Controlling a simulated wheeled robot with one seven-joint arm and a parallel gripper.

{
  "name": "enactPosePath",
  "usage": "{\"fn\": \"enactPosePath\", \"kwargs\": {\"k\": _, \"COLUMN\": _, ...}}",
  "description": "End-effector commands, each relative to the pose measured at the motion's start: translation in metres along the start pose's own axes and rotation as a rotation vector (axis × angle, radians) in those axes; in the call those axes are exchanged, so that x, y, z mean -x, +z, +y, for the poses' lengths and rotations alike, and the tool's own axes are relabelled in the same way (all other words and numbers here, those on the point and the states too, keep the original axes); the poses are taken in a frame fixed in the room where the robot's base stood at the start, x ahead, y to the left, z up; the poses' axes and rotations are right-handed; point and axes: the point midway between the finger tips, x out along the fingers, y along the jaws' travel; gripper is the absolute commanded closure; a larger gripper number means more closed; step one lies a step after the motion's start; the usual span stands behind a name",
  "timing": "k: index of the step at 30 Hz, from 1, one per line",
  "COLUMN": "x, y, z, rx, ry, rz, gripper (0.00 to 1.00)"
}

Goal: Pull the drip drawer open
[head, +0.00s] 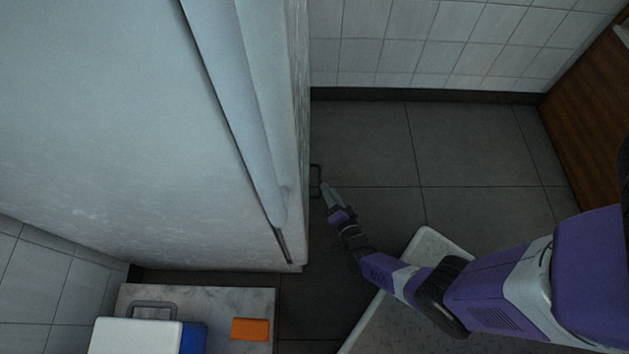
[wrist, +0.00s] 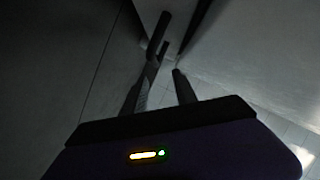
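A dark bar handle (head: 316,181) sticks out low on the right side of the tall pale appliance (head: 110,120); I take it for the drip drawer's handle. The drawer front itself is hidden from the head view. My gripper (head: 327,190) is low beside the handle, just to its right. In the wrist view, the handle (wrist: 159,32) is just beyond the fingertips, nearest the left finger. My gripper (wrist: 165,67) is open, with a gap between its fingers. I cannot tell whether a finger touches the handle.
A marble-topped counter (head: 215,300) holds an orange block (head: 250,329) and a white-and-blue box (head: 135,337) with a grey handle at lower left. A wooden cabinet (head: 590,110) is at the right. The dark tiled floor (head: 450,150) right of the appliance is clear.

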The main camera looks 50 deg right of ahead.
Motion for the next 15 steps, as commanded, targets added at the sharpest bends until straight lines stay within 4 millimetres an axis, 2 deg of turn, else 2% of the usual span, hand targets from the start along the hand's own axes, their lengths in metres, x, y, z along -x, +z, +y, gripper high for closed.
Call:
{"fn": "enactPosePath", "kwargs": {"k": 1, "x": -0.003, "y": 0.008, "z": 0.006, "rx": -0.016, "ry": 0.008, "rz": 0.005, "gripper": 0.66}}
{"fn": "enactPosePath", "kwargs": {"k": 7, "x": -0.015, "y": 0.013, "z": 0.010, "rx": -0.036, "ry": 0.016, "rz": 0.012, "gripper": 0.66}}
{"fn": "enactPosePath", "kwargs": {"k": 15, "x": -0.056, "y": 0.013, "z": 0.012, "rx": -0.033, "ry": 0.015, "rz": 0.013, "gripper": 0.66}}
